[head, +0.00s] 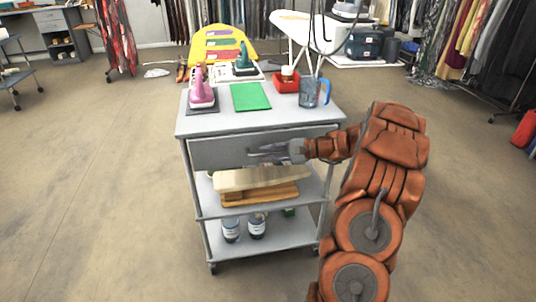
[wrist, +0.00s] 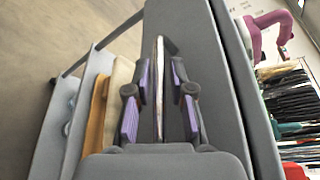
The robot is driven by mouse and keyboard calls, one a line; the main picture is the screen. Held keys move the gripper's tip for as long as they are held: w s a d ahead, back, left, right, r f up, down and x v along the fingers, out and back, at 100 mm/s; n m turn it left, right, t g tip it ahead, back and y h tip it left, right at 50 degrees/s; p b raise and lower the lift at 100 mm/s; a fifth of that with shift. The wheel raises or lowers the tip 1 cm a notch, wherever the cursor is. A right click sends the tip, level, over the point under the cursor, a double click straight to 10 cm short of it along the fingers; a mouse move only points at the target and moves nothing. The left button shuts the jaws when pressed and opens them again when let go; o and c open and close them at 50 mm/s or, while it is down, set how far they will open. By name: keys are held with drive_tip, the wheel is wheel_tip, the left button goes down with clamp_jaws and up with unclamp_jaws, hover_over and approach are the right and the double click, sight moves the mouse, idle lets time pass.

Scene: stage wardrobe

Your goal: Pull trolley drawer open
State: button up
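The grey trolley (head: 205,123) stands in the middle of the head view. Its drawer (head: 215,152) is a wide grey panel just under the top and looks closed. My gripper (head: 262,153) is at the drawer front, reaching in from the right. In the wrist view the drawer front (wrist: 183,22) shows beyond the fingers. My gripper's two purple-padded fingers (wrist: 160,88) are apart, on either side of a thin, pale bar, the drawer handle (wrist: 159,80). Gaps show between the bar and the pads. In the head view the gripper mostly hides the handle.
On the trolley top are a pink iron (head: 202,92), a green mat (head: 250,97), a red box (head: 286,82) and a clear jug (head: 310,93). Boards (head: 258,196) and jars (head: 231,229) fill lower shelves. A yellow ironing board (head: 220,45) stands behind. Floor in front is clear.

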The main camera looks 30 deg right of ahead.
clamp_jaws()
idle(0.4)
